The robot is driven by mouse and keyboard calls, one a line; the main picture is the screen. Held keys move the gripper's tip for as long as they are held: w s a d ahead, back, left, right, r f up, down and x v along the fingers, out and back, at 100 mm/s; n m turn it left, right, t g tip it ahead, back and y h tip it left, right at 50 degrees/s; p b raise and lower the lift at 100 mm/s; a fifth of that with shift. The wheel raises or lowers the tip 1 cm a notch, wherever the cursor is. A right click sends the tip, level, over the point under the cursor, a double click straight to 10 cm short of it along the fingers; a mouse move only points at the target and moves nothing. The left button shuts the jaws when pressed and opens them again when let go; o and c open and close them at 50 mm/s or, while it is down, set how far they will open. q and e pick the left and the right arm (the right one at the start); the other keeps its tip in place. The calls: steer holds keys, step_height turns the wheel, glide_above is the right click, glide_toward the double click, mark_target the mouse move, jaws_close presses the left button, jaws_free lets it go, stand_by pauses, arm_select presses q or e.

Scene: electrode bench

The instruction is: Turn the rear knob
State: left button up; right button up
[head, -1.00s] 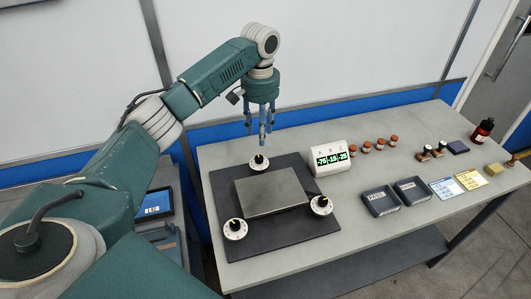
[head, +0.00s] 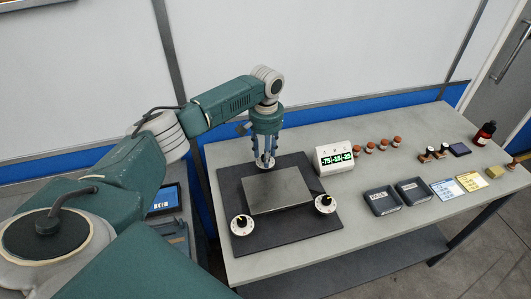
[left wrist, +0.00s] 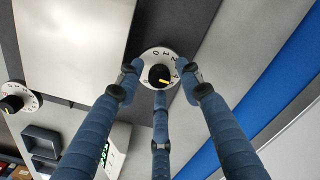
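The rear knob (head: 264,164) is a black knob with a yellow pointer on a white numbered dial, at the back of the dark base plate (head: 285,233). In the head view my left gripper (head: 265,160) is right over it, pointing down, and its fingers partly hide it. In the left wrist view the knob (left wrist: 159,75) lies between the gripper's three blue fingers (left wrist: 158,78). The fingers are spread; two show clear gaps to the knob, and the third overlaps its lower edge in the picture. Contact cannot be told. My right gripper is in neither view.
A metal block (head: 277,191) lies on the plate. Two more dial knobs stand at its front left (head: 241,224) and right (head: 325,203). A display (head: 333,159) with three green readings stands right of the plate. Dark trays (head: 382,200) and small parts lie farther right.

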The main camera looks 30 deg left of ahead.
arm_select(q)
jaws_close()
steer(key=shift+r, duration=0.1)
steer(key=shift+m+p, duration=0.4)
steer(key=shift+p, duration=0.05)
steer(key=m+p, duration=0.1)
steer(key=m, duration=0.1)
steer(key=shift+r+m+p, duration=0.1)
steer(key=shift+m+p, duration=0.55)
steer(key=shift+m, duration=0.75)
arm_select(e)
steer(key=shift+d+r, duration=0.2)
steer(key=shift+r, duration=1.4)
arm_select(q)
steer(key=shift+w, duration=0.1)
steer(key=shift+o, duration=0.6)
jaws_free()
steer(key=shift+o, duration=0.9)
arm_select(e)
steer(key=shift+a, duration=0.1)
